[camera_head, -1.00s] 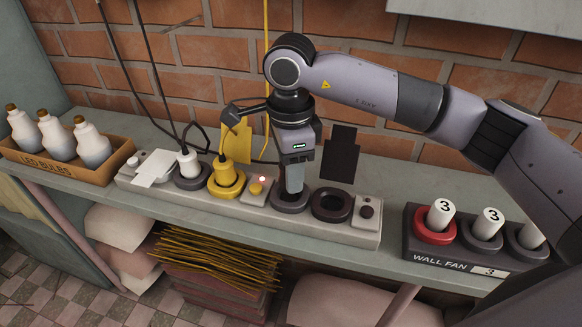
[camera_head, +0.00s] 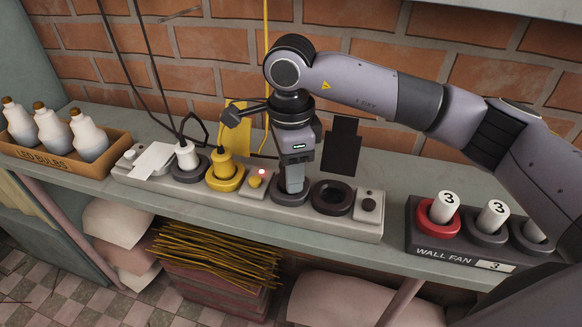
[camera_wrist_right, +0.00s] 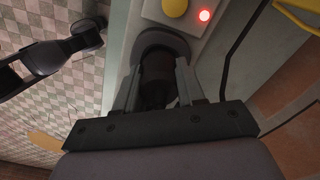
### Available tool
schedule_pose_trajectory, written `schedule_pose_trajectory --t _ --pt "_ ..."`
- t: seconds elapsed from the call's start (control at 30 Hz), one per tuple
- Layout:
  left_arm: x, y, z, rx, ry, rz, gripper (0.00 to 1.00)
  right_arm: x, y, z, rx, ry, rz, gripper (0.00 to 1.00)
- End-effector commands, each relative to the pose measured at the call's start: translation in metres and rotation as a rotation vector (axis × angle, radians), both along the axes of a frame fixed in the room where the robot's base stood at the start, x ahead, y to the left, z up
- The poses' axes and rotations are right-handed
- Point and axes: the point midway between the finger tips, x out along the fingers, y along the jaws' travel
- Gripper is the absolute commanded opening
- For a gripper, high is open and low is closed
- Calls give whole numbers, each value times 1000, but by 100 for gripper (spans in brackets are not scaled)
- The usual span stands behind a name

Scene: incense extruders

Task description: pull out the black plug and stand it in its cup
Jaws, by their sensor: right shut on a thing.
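My right gripper (camera_head: 292,178) reaches down over the grey strip (camera_head: 225,197), at a dark ring (camera_head: 290,193) right of the yellow button. In the wrist view the black plug (camera_wrist_right: 157,75) is between the fingers of the right gripper (camera_wrist_right: 157,88), which is shut on it. The plug's lower end is at a dark ring (camera_wrist_right: 163,43); I cannot tell how deep it sits. In the head view the fingers hide the plug. To the right, an empty dark ring (camera_head: 331,198) is on the strip. I cannot tell which cup is the plug's. My left gripper is not in view.
A white plug (camera_head: 186,156) and a yellow plug (camera_head: 224,162) stand left on the strip. A red light (camera_head: 262,172) glows by the yellow button. The WALL FAN rack (camera_head: 425,250) holds white cylinders. Bulbs fill a box (camera_head: 60,163) at left.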

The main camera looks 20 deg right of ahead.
Motion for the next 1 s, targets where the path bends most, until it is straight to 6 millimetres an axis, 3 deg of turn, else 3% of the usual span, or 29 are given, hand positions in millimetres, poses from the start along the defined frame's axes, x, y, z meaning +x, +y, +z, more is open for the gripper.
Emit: schedule_pose_trajectory --t 0.23,0.27,0.33,0.37,0.73,0.8,1.0 --pt "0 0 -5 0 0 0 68 0 0 -6 0 0 0 8" --pt "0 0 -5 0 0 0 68 0 0 -6 0 -1 0 42" --pt "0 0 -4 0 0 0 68 0 0 -5 0 0 0 65" --pt "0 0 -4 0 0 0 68 0 0 -5 0 0 0 68" --pt "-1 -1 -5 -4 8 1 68 0 0 -5 0 0 0 68" --pt "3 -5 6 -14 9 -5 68 0 0 -5 0 0 0 68" --pt "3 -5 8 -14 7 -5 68 1 0 35 1 -4 0 68"
